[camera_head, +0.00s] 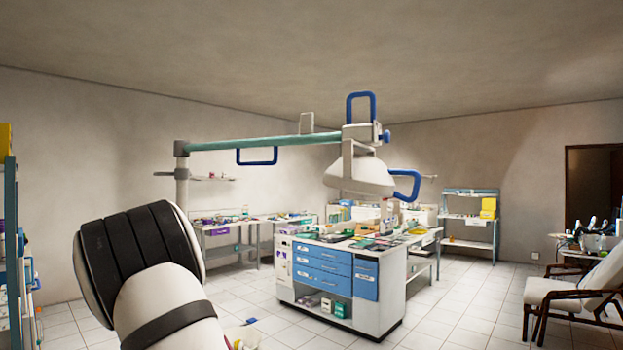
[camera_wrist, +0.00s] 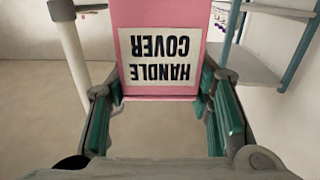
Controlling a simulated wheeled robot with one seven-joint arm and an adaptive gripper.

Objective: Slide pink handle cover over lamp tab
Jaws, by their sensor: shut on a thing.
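The pink handle cover (camera_wrist: 160,16) fills the upper middle of the wrist view. It carries a pale label that reads "HANDLE COVER" upside down. My gripper (camera_wrist: 160,97) is shut on its lower part, with a green-padded finger at each side. The cover's far end runs out of the top of the picture. The head view does not show the cover or my gripper. There the white dental lamp (camera_head: 360,172) hangs from a teal boom, with blue loop handles around it. A pale upright tab (camera_head: 306,123) stands on the boom left of the lamp; I cannot tell if it is the lamp tab.
The teal boom (camera_head: 265,142) runs left to a white post (camera_head: 182,189). A white cabinet with blue drawers (camera_head: 322,268) stands below the lamp, its top cluttered. A reclining chair (camera_head: 580,290) is at the right. Tiled floor is free between them.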

